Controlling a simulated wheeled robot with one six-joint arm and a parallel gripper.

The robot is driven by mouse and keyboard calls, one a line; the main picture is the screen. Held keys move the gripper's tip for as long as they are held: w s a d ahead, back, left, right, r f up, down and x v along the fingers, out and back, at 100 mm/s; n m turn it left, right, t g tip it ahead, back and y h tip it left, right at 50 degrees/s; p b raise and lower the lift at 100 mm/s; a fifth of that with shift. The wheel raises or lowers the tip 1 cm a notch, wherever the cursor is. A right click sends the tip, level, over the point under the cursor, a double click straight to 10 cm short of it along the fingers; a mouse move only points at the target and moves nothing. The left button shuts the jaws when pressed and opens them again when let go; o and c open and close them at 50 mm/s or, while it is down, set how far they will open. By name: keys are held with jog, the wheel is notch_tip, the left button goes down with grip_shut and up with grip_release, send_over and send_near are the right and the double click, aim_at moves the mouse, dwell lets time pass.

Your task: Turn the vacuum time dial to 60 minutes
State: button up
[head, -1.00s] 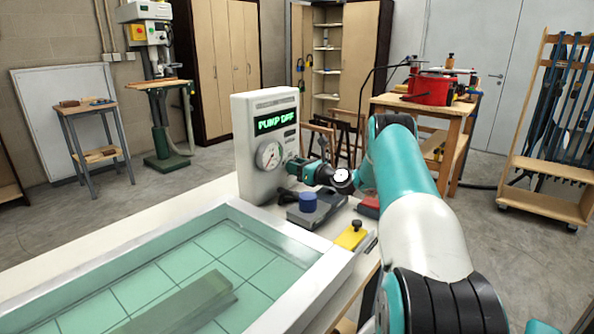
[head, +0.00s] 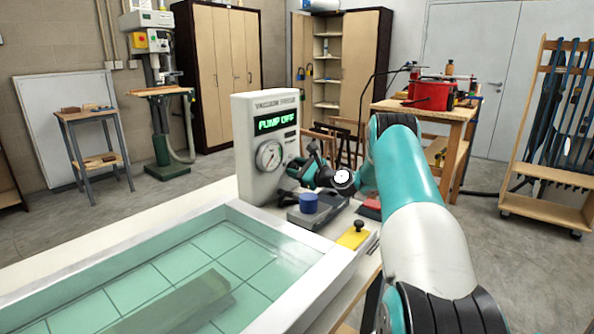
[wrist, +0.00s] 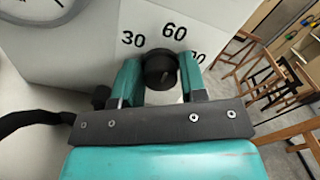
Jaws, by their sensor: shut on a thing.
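The vacuum time dial (wrist: 160,69) is a round black knob on the white face of the vacuum station (head: 262,185). In the wrist view it sits between the two fingers of my gripper (wrist: 160,78), which is shut on it. The printed numbers 30 and 60 show above the dial; 60 (wrist: 174,31) is near its top, slightly right. A number at the right is partly covered by a finger. I cannot make out the dial's pointer. In the head view my gripper (head: 303,166) is at the station's right side, and the arm hides the dial.
A blue-topped block (head: 309,204) and a yellow piece with a black knob (head: 353,237) lie on the bench near my arm. A framed greenish glassy panel (head: 190,270) fills the front left.

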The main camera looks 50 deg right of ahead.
dwell(0.3)
jog(key=o, duration=0.9)
jog(key=s+b, duration=0.1)
jog(key=s, duration=0.3)
jog(key=s+b, duration=0.2)
jog(key=s, duration=0.3)
jog(key=s+d+f+b, duration=0.1)
jog(key=s, duration=0.4)
jog(key=shift+s+d+b, duration=0.1)
jog(key=shift+s+b, duration=0.15)
jog(key=shift+b, duration=0.05)
jog(key=b, duration=0.2)
jog(key=s+b, duration=0.1)
jog(key=b, duration=0.1)
jog(key=shift+s+d+r, duration=0.1)
jog(key=shift+s+d, duration=0.05)
jog(key=shift+s, duration=0.15)
jog(key=b, duration=0.1)
jog(key=s+b, duration=0.1)
jog(key=b, duration=0.1)
jog(key=shift+s+r, duration=0.1)
jog(key=shift+r, duration=0.15)
jog(key=shift+r, duration=0.2)
